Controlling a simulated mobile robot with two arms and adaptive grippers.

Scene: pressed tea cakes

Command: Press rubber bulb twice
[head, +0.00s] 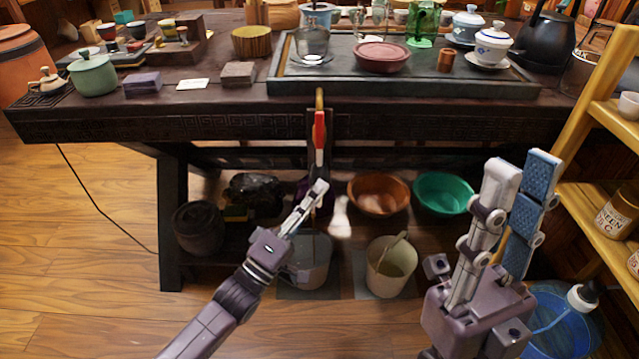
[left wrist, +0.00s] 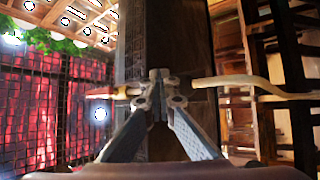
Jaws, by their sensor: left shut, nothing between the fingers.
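The red rubber bulb (head: 319,130) is slender and hangs upright at the front edge of the table, under a brass-coloured piece. My left gripper (head: 319,187) is shut and empty, its fingertips just below the bulb in the head view. In the left wrist view, my closed fingertips (left wrist: 160,76) are in front of a dark upright. My right gripper (head: 522,165) is raised at the right, open and empty, away from the bulb.
A tea tray (head: 285,84) with teaware lies on the dark table (head: 150,122). Under it are a brown bowl (head: 379,200), a green bowl (head: 443,193), a clear bucket (head: 300,274) and a cream bucket (head: 391,268). A yellow shelf (head: 577,150) stands beside my right gripper.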

